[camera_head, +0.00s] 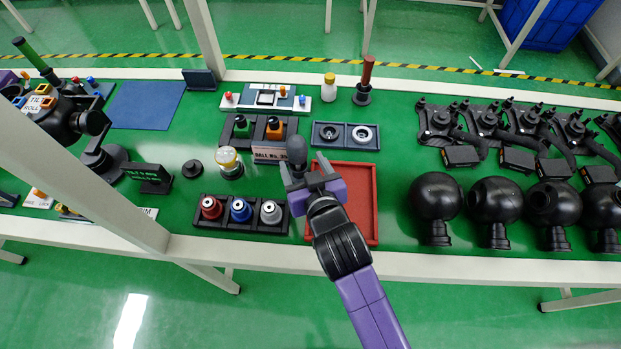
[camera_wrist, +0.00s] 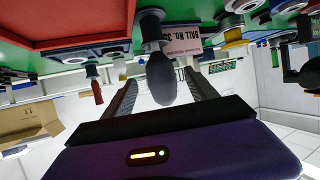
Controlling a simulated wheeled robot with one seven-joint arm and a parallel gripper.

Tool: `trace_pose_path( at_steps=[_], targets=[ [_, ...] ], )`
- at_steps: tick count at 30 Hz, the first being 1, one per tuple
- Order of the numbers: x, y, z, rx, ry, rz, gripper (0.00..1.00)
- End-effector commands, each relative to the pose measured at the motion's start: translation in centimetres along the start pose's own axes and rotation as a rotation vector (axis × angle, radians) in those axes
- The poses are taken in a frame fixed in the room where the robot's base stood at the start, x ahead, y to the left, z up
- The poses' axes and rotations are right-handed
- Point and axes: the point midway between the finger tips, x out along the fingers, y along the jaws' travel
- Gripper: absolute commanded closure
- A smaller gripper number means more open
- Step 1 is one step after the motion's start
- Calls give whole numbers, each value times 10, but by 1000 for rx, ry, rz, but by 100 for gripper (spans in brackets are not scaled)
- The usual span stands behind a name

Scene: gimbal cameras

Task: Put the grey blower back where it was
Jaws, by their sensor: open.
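The grey blower (camera_head: 296,150) has a dark, rounded bulb. It stands beside the pink-white ball label in the middle of the bench. The wrist view also shows the blower (camera_wrist: 160,78), its narrow end in a dark holder (camera_wrist: 151,24) at the table. My gripper (camera_head: 304,172) is open at the blower. In the wrist view the two fingers of my gripper (camera_wrist: 160,90) lie on either side of the bulb, with gaps visible. The foot of the blower is hidden behind my gripper in the head view.
A red tray (camera_head: 362,205) lies right of my gripper. A rack with red, blue and grey-topped bottles (camera_head: 240,222) is at front left; a rack with green and orange bottles (camera_head: 257,130) is behind. Two round dishes (camera_head: 346,134) lie behind the tray. Black spheres (camera_head: 434,196) stand at right.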

Motion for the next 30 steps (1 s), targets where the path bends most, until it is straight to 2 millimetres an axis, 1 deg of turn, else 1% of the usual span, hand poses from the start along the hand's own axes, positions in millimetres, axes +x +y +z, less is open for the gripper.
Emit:
trace_pose_path(
  at_steps=[1, 3, 6, 9, 12, 15, 23, 26, 29, 30],
  targets=[
    [-11, 0, 1, 0, -1, 0, 33],
    [-25, 0, 1, 0, 0, 0, 33],
    [-43, 0, 1, 0, -1, 0, 33],
    [-56, 0, 1, 0, -1, 1, 33],
    [-65, 0, 0, 0, 0, 0, 33],
    [-69, 0, 0, 0, -1, 0, 33],
    [-71, 0, 1, 0, -1, 0, 33],
    [-79, 7, 10, 3, -2, 6, 33],
    [-99, 22, 31, 11, -2, 20, 33],
    [-110, 30, 40, 14, 2, 29, 33]
  ],
)
